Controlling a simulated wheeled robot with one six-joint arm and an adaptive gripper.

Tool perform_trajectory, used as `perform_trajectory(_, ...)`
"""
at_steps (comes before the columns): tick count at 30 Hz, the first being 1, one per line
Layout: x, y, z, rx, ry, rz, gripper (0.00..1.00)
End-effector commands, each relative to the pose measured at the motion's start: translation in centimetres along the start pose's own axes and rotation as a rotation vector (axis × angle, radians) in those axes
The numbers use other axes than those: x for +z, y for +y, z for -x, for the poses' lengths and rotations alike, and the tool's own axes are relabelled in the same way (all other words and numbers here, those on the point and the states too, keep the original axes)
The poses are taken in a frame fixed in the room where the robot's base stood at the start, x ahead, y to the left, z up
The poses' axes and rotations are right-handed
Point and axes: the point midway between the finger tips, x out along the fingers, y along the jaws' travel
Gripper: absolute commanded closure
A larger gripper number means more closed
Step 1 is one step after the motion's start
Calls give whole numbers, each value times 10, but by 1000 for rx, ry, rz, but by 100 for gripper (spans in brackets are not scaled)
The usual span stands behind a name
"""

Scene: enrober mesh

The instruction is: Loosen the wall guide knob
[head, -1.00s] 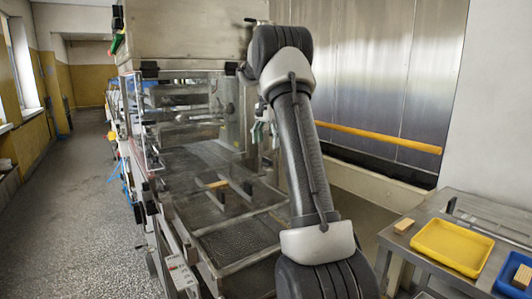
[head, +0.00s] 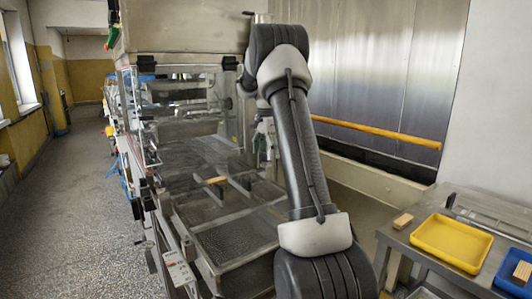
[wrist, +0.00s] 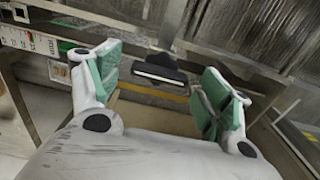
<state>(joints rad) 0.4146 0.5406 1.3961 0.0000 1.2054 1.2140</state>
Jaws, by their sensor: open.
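My gripper (wrist: 160,88) is open, its two green-padded fingers spread wide with nothing between the pads. Beyond the fingertips in the wrist view is a black piece with a pale face (wrist: 160,70) on a metal frame. It may be the wall guide knob, but I cannot tell for sure. In the head view my gripper (head: 265,142) is partly hidden by my arm, beside the enrober's right side. The enrober mesh (head: 232,238) shows with dark guide bars (head: 241,186) above it. No knob is clearly visible in the head view.
A wooden block (head: 217,180) lies near the guide bars. A clear panel (head: 143,115) stands at the enrober's left. At right, a metal table (head: 415,236) holds a yellow tray (head: 428,249) and a blue tray (head: 499,270). The aisle (head: 75,205) at left is clear.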

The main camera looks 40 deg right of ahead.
Motion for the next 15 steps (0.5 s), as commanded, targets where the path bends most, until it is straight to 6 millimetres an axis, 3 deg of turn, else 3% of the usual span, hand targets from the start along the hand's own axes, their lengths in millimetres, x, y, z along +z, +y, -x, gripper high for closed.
perform_trajectory(7,0,0,-2,0,0,0,21)
perform_trajectory(15,0,0,-1,0,0,0,67)
